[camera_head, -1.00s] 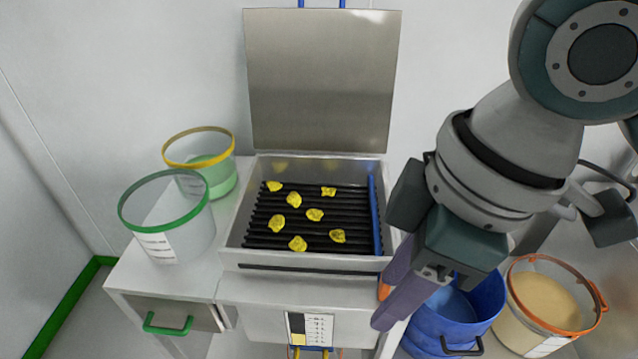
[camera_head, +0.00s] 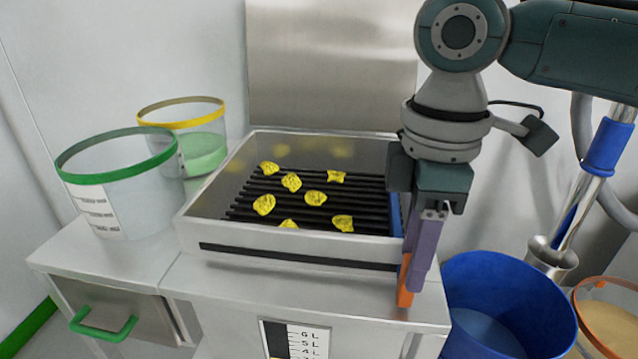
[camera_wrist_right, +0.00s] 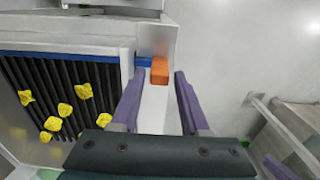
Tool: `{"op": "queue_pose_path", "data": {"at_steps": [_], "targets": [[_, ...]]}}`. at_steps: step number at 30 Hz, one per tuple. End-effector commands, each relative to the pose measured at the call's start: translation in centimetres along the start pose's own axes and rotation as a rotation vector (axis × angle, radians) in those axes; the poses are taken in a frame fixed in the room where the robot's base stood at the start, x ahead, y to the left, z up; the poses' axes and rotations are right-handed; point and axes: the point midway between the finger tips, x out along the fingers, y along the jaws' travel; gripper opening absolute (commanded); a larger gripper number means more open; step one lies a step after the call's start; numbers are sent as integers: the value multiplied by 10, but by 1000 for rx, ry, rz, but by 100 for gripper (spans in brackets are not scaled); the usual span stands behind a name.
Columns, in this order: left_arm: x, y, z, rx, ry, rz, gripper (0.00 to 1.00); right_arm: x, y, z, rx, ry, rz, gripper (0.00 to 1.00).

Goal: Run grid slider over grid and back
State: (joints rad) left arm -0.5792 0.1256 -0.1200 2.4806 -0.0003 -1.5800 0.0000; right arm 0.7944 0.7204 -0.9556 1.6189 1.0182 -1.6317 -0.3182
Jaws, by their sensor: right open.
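The grid (camera_head: 305,203), a set of black bars, lies inside a steel box with several yellow lumps on it. The grid slider, a blue bar (camera_head: 396,214), stands at the grid's right side; its blue part (camera_wrist_right: 143,62) also shows in the right wrist view. An orange block (camera_wrist_right: 159,71), seemingly its handle, sticks out at the box's front right and also shows in the head view (camera_head: 404,282). My right gripper (camera_head: 420,270) points down beside the box's front right corner. Its purple fingers (camera_wrist_right: 158,92) are open, with the orange block appearing between or just beyond their tips. My left gripper is not in view.
A raised steel lid (camera_head: 330,60) stands behind the box. A green-rimmed bucket (camera_head: 120,190) and a yellow-rimmed bucket (camera_head: 185,140) stand left. A blue bin (camera_head: 505,285) and an orange-rimmed bucket (camera_head: 605,325) stand low at right. The steel box wall (camera_head: 280,238) borders the grid.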

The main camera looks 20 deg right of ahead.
Motion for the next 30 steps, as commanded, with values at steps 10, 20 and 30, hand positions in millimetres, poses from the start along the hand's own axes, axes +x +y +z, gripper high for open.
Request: {"op": "queue_pose_path", "data": {"at_steps": [10, 20, 30], "targets": [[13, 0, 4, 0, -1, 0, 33, 50, 0, 0, -1, 0, 1, 45], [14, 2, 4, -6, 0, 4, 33, 54, 0, 0, -1, 0, 2, 45], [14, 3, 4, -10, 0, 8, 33, 53, 0, 0, -1, 1, 2, 9]]}}
